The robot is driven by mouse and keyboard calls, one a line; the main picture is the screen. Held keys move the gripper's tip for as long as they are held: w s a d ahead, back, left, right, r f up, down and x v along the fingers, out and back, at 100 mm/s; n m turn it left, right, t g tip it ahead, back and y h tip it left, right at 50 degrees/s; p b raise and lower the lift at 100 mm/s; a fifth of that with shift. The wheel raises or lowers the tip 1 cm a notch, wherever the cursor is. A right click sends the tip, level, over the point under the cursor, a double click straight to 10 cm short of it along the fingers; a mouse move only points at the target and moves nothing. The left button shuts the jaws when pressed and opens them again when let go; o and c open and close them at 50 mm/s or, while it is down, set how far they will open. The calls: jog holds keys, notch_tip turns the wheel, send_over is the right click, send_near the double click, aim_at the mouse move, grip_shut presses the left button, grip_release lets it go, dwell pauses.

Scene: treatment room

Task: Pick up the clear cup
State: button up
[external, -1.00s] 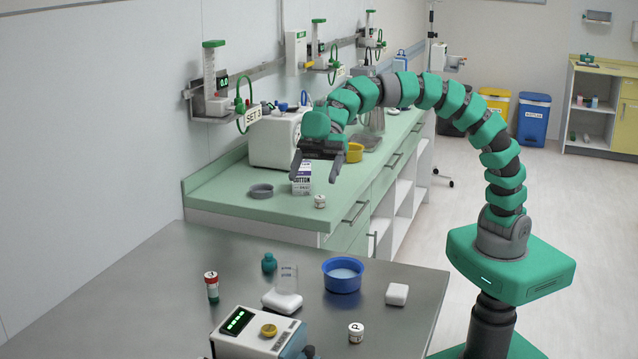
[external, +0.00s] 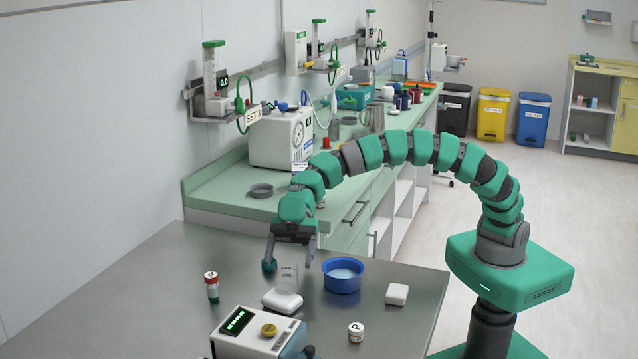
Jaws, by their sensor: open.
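The clear cup (external: 288,277) is a pale see-through shape on the grey metal table, just behind a white rounded block (external: 282,302) that overlaps its lower part in this view. My gripper (external: 290,256) is open and empty, pointing down, with its two fingers spread left and right. In the picture it is just above the cup's rim; I cannot tell the exact gap in depth.
A teal bottle (external: 269,265) is close by the left finger. A blue bowl (external: 343,278) stands right of the cup. A red-capped vial (external: 212,286), a white box (external: 397,294), a small labelled jar (external: 356,332) and a device with a display (external: 255,332) surround it.

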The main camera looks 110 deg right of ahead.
aim_at(284, 281)
jog(key=b+x, duration=0.1)
jog(key=x, duration=0.5)
jog(key=shift+a, duration=0.25)
jog(key=shift+w+a, duration=0.2)
jog(key=shift+a, duration=0.05)
jog(key=c, duration=1.2)
jog(key=shift+r, duration=0.15)
